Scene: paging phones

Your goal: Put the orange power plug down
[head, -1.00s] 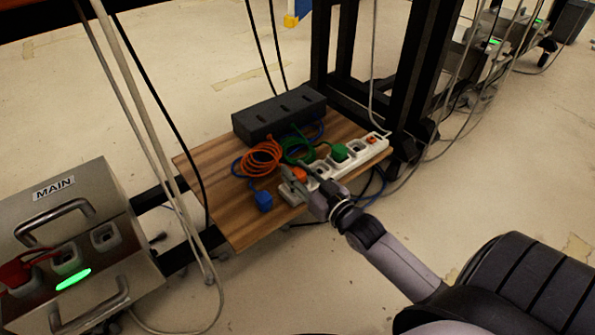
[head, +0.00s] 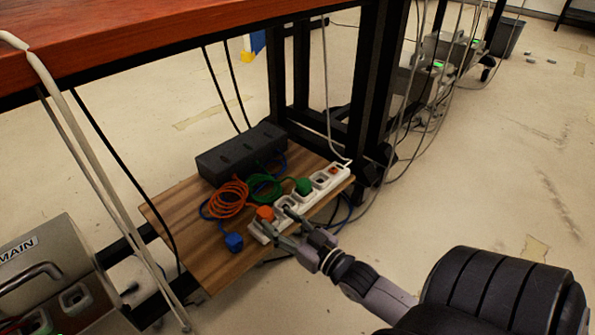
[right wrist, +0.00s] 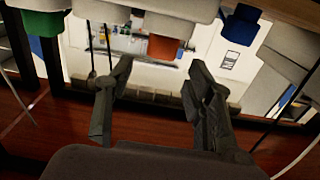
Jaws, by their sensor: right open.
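The orange power plug (head: 265,213) is at the near left end of the white power strip (head: 325,181) on a low wooden board. It also shows in the right wrist view (right wrist: 163,48), beyond and between the fingertips. I cannot tell whether it is fully seated in a socket. My right gripper (head: 277,224) is open and empty, its fingers spread just short of the plug in the head view. The right wrist view shows a gap between both fingers (right wrist: 155,75) and the plug. My left gripper is not in view.
A green plug (head: 303,186) sits further along the strip. A blue plug (head: 234,242) lies on the wooden board (head: 205,273), near coiled orange and green cables. A dark box (head: 240,152) stands behind. A red tabletop (head: 150,35) overhangs; black legs and hanging cables flank the board.

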